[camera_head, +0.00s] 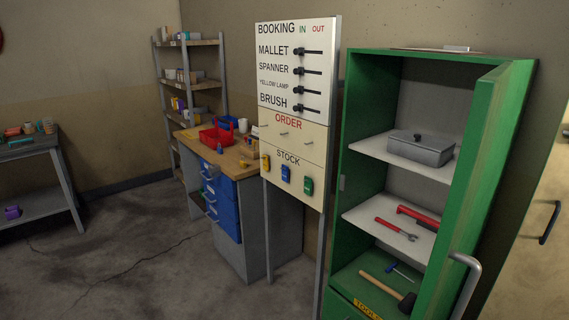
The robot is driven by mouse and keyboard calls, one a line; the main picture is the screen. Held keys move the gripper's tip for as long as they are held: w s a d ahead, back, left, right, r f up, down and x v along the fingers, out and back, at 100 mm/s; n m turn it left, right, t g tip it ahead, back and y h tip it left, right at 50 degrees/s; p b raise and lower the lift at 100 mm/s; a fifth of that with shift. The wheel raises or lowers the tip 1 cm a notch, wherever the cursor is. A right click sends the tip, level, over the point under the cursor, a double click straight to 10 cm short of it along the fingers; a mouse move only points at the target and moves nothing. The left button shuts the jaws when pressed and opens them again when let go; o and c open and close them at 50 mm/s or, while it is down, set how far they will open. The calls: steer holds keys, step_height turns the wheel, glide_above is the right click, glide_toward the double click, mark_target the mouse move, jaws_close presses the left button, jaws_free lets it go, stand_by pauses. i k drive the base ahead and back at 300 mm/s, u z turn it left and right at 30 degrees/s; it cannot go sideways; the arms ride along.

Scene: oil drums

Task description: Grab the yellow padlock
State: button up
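A small yellow item (266,163) hangs at the left of the row under STOCK on the white and cream board (325,165); it looks like the yellow padlock, but it is too small to be sure. A blue item (286,173) and a green item (308,186) of similar form hang to its right. Another small yellow object (244,166) sits on the wooden desk top behind the board's left edge; its kind cannot be told. My gripper is not in view.
A green cabinet (495,130) stands open at right, with a grey box (420,148) and tools on its shelves. A desk with blue drawers (222,200) and a red bin (216,136) is behind the board. The floor (130,260) at left is clear.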

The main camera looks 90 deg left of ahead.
mark_target(243, 162)
steer(key=k, duration=1.4)
steer(key=u, duration=2.95)
steer(key=i, duration=1.55)
steer(key=z, duration=0.05)
